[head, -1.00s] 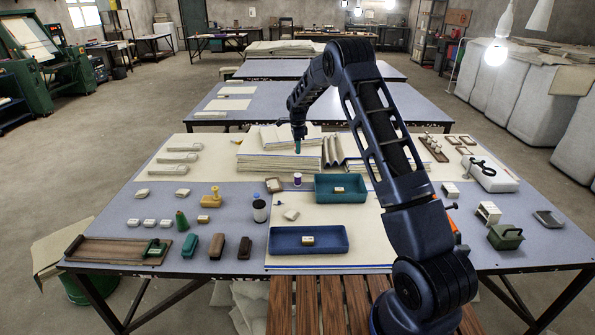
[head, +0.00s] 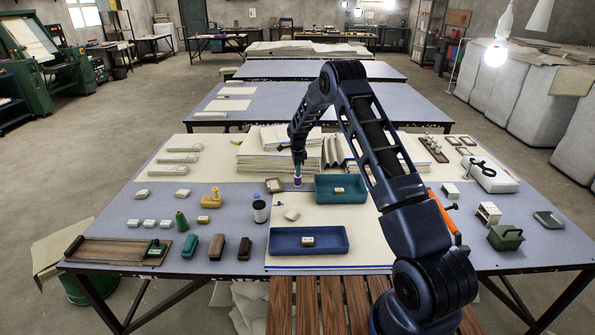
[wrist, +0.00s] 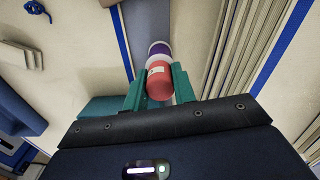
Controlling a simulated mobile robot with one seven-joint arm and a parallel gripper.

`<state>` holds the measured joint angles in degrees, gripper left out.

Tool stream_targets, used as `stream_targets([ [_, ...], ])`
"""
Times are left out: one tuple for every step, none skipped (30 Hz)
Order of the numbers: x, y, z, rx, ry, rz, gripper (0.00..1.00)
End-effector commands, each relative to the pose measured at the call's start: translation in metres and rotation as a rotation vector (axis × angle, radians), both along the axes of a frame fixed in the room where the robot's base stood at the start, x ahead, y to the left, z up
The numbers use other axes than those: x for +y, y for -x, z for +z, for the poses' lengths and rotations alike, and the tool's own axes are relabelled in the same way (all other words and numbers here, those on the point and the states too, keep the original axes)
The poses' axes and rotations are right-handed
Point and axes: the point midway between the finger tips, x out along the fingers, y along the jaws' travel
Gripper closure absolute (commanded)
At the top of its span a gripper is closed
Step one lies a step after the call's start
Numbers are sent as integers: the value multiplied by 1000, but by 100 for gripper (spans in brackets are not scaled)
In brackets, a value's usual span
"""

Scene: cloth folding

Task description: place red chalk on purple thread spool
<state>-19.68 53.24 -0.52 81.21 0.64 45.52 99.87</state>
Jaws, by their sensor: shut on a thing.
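The red chalk (wrist: 159,82) is a short red piece with a pale label, held between the two green fingers of my gripper (wrist: 159,88) in the wrist view. The purple thread spool (wrist: 159,50) shows just beyond the chalk, in line with it. The chalk overlaps the spool in that view, and I cannot tell whether they touch. In the head view my gripper (head: 298,170) is directly above the purple spool (head: 298,182), which stands on the table left of the rear teal tray. The chalk is too small to make out there.
The rear teal tray (head: 341,196) is close on the right of the spool. A tan block (head: 274,185) is close on the left. Stacked cloth (head: 265,160) rises behind.

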Motion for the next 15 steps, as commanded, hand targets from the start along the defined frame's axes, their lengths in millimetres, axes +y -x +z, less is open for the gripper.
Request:
stream_targets([
  [0, 0, 1, -1, 0, 0, 96],
  [0, 0, 1, -1, 0, 0, 96],
  [0, 0, 1, -1, 0, 0, 96],
  [0, 0, 1, -1, 0, 0, 96],
  [0, 0, 1, -1, 0, 0, 96],
  [0, 0, 0, -1, 0, 0, 96],
  [0, 0, 0, 0, 0, 0, 96],
  [0, 0, -1, 0, 0, 0, 96],
  [0, 0, -2, 0, 0, 0, 96],
  [0, 0, -3, -1, 0, 0, 72],
  [0, 0, -2, -1, 0, 0, 66],
  [0, 0, -2, -1, 0, 0, 58],
  [0, 0, -2, -1, 0, 0, 52],
  [0, 0, -2, -1, 0, 0, 52],
  [0, 0, -2, -1, 0, 0, 52],
])
